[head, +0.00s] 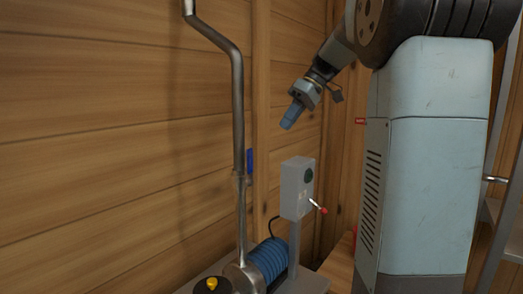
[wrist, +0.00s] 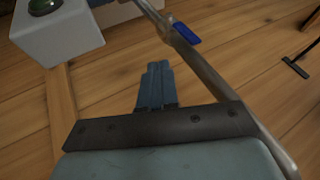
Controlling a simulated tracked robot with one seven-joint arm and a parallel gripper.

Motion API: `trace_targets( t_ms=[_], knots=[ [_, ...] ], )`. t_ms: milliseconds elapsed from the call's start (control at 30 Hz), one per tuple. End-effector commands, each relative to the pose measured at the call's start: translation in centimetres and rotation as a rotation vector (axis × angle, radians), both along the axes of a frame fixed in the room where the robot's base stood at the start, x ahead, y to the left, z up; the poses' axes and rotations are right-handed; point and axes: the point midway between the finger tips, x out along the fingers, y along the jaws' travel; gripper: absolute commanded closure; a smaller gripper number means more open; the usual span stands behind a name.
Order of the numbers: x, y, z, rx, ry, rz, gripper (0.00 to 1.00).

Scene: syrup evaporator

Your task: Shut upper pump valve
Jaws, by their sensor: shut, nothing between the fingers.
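A small blue valve handle (head: 249,160) sits on the upright steel pipe (head: 239,115), above the pump. It hangs beside the pipe and looks roughly in line with it. It also shows in the wrist view (wrist: 187,34), above and right of my fingers. I take it for the upper pump valve. My gripper (head: 288,123) is shut and empty, pointing down and left, up and right of the handle in the head view and apart from it. In the wrist view its blue fingers (wrist: 156,70) lie together, touching nothing.
A grey switch box (head: 297,188) with a green button and red-tipped lever (head: 318,207) stands right of the pipe, below my gripper. The blue ribbed pump motor (head: 268,260) is at the bottom, near a yellow knob (head: 212,283). A plank wall (head: 100,130) stands behind the pipe.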

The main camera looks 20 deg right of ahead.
Motion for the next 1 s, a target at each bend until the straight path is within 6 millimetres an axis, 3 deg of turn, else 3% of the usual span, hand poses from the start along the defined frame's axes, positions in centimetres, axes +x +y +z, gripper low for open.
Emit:
trace_targets(
  t_ms=[167, 333, 900, 1000],
  knots=[
    [1.2, -0.9, 0.4, 0.031, -0.017, 0.041, 1.00],
    [1.4, -0.4, -0.3, 0.036, -0.020, 0.051, 1.00],
    [1.8, 5.3, -7.9, 0.034, -0.016, 0.050, 1.00],
    [0.8, 6.6, -7.5, 0.034, -0.022, 0.051, 1.00]
  ],
)
